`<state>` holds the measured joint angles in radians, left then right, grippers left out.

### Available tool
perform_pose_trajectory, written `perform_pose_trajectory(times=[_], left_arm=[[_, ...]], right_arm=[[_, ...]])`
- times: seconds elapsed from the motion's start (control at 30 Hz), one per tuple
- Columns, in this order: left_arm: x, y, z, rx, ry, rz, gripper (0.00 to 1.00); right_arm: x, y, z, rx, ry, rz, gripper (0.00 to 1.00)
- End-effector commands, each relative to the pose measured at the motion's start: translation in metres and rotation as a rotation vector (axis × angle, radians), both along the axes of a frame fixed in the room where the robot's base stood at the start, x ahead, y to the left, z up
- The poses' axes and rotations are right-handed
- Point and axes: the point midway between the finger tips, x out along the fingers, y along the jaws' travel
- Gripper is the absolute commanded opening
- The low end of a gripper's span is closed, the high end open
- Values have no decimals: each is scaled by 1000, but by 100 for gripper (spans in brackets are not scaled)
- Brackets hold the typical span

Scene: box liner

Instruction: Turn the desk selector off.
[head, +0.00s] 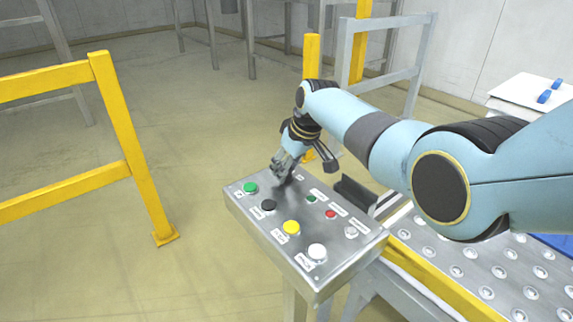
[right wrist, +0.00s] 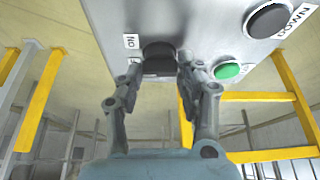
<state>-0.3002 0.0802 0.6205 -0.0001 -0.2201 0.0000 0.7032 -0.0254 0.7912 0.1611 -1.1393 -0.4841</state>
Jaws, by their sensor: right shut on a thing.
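The desk is a grey metal control panel (head: 345,250) on a stand; its underside-tilted face (right wrist: 205,25) fills the top of the right wrist view. The selector is a black knob (right wrist: 158,57) near the panel's end, with a small ON label (right wrist: 130,41) beside it. My right gripper (head: 283,172) is at the panel's far left corner, pointing down. In the right wrist view its two fingers (right wrist: 158,72) are shut on the knob, one on each side. In the head view the gripper hides the knob. My left gripper is not in view.
Near the gripper are a green button (head: 250,188) and a black button (head: 268,205). Yellow (head: 291,227) and white (head: 317,252) buttons, plus small green and red (head: 331,214) ones, follow along the panel. A yellow railing (head: 125,140) stands left; a ball-roller table (head: 470,268) is right.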

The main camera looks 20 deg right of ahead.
Motion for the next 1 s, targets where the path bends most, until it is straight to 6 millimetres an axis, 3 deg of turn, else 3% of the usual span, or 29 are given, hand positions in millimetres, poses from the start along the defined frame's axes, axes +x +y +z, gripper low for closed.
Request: perform_pose_trajectory(times=[0.5, 1.0], left_arm=[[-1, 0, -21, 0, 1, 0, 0], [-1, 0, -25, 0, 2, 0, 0]], right_arm=[[1, -2, -2, -1, 0, 357, 4], [1, -2, -1, -1, 1, 433, 4]])
